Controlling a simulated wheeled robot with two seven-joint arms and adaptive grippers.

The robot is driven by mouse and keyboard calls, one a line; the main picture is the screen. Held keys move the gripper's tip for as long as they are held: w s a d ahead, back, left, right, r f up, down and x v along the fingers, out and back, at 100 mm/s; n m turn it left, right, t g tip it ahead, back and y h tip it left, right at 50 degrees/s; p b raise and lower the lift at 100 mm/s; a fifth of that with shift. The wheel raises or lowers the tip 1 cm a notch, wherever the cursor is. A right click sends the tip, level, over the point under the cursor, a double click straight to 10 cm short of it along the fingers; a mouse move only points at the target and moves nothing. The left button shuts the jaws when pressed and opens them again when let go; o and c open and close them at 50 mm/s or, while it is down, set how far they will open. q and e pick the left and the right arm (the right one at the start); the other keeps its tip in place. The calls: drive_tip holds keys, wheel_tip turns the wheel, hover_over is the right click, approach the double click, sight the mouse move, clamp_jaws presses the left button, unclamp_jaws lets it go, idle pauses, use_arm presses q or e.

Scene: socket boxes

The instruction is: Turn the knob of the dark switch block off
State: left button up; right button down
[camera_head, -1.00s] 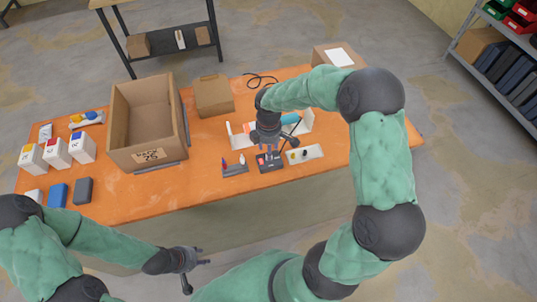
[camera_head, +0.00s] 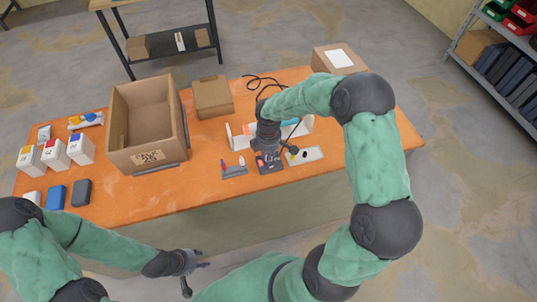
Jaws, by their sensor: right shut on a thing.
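The dark switch block (camera_head: 268,168) sits near the front edge of the orange table, right of centre. My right gripper (camera_head: 271,156) points down over it, its fingers at the top of the block and shut on its knob. The fingers and wrist hide most of the knob, so its angle cannot be read. My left gripper (camera_head: 197,276) is open and empty, in front of the table and well away from the block.
A grey block with small upright pieces (camera_head: 235,171) stands close left of the switch block, and a pale block (camera_head: 305,155) close right. Behind is a white tray (camera_head: 304,124). A large open cardboard box (camera_head: 147,158) stands left.

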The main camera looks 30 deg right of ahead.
drive_tip(key=shift+m, duration=0.3)
drive_tip(key=m+b, duration=0.1)
drive_tip(key=m, duration=0.3)
drive_tip(key=shift+f, duration=0.1)
drive_tip(key=m+b, duration=0.1)
drive_tip(key=m, duration=0.3)
drive_tip(key=shift+m, duration=0.4)
drive_tip(key=m+b, duration=0.1)
drive_tip(key=m, duration=0.3)
drive_tip(key=shift+m+b, duration=0.3)
drive_tip(key=shift+b, duration=0.1)
drive_tip(key=shift+m+b, duration=0.5)
drive_tip(key=shift+m, duration=1.4)
drive_tip(key=c, duration=1.1)
unclamp_jaws()
drive_tip(key=shift+w, duration=0.1)
drive_tip(key=shift+o, duration=0.2)
